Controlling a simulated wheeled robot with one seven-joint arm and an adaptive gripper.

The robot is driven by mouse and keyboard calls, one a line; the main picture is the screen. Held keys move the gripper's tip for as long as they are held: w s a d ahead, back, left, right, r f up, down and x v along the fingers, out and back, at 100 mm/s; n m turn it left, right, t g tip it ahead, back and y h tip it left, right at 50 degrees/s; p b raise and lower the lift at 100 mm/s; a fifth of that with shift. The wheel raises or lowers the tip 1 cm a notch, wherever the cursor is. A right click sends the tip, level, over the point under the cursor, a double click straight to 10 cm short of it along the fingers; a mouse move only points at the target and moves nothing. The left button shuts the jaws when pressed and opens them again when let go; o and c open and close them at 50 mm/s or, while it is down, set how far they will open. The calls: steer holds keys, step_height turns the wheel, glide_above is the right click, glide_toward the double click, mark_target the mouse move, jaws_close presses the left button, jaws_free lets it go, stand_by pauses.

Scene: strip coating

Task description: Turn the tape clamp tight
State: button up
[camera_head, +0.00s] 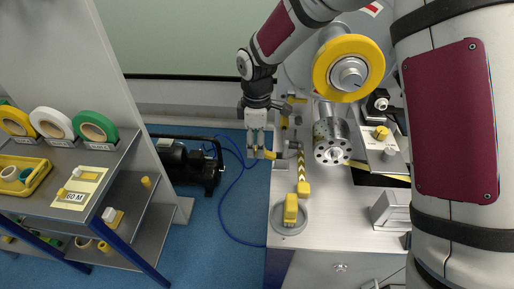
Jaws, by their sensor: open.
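My gripper (259,146) points down at the left edge of the white work table. It is open, with its fingertips beside a small yellow handle (269,155) on a grey fitting; I cannot tell whether they touch it. A large yellow tape roll (323,68) sits on a grey spindle hub (349,74) at the upper right, apart from my gripper. No part is marked as the tape clamp, so I cannot tell which one it is. The gap between the fingers is too small to see clearly.
The white table (325,214) carries a yellow lever (290,209) on a round grey base, a perforated metal cylinder (332,143) and a yellow-knobbed panel (381,132). A shelf (120,165) with tape rolls stands left. A dark motor (187,165) sits on blue floor between.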

steer(key=shift+f, duration=1.35)
steer(key=shift+c, duration=0.2)
jaws_close()
steer(key=shift+d, duration=0.1)
steer(key=shift+d+r+y, duration=0.15)
steer(key=shift+r+y, duration=0.05)
steer(key=shift+y, duration=0.2)
steer(key=shift+r+y+p, duration=0.2)
steer(key=shift+y+p, duration=0.2)
steer(key=shift+p, duration=0.05)
